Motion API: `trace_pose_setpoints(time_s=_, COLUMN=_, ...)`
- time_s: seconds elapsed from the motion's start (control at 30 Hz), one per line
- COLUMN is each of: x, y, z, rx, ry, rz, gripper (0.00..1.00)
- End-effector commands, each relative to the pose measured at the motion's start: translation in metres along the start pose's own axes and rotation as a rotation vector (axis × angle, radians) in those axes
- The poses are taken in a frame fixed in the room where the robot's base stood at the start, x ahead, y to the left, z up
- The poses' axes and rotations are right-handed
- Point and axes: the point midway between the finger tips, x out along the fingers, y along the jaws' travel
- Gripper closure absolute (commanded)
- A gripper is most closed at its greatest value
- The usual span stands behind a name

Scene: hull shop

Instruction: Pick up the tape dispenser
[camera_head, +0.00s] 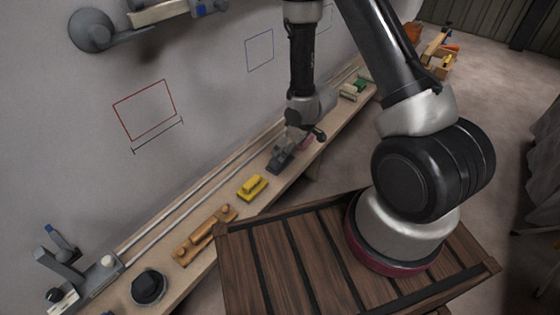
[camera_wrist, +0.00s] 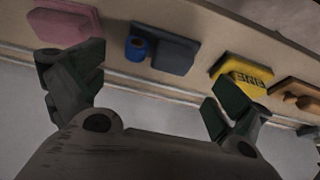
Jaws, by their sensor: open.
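The dark grey block with a blue roll at one end, which looks like the tape dispenser (camera_wrist: 172,53), lies on the shelf in the wrist view. In the head view, the dark grey tape dispenser (camera_head: 279,160) is just below and left of my gripper, partly hidden by it. My gripper (camera_head: 300,134) is over the shelf. In the wrist view my gripper (camera_wrist: 160,76) is open and empty, its two dark fingers spread. The dispenser shows beyond and between the fingertips, and nothing is held.
A pink thing (camera_wrist: 66,24) lies on one side of the dispenser. A yellow block (camera_head: 252,187) and a wooden plane-like tool (camera_head: 204,236) lie on the other. The narrow shelf (camera_head: 232,200) runs along a grey wall (camera_head: 60,160), with thin rails at the wall side.

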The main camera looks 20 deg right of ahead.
Motion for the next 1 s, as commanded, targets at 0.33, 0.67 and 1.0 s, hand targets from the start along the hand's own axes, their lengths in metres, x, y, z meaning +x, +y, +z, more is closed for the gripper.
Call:
trace_pose_setpoints(time_s=0.33, x=0.049, y=0.000, z=-0.002, rx=0.000, ry=-0.002, rz=-0.001, gripper=0.00)
trace_pose_setpoints(time_s=0.67, x=0.071, y=0.000, z=-0.003, rx=0.001, ry=0.000, rz=0.001, gripper=0.00)
trace_pose_setpoints(time_s=1.0, x=0.070, y=0.000, z=-0.003, rx=0.001, ry=0.000, rz=0.001, gripper=0.33)
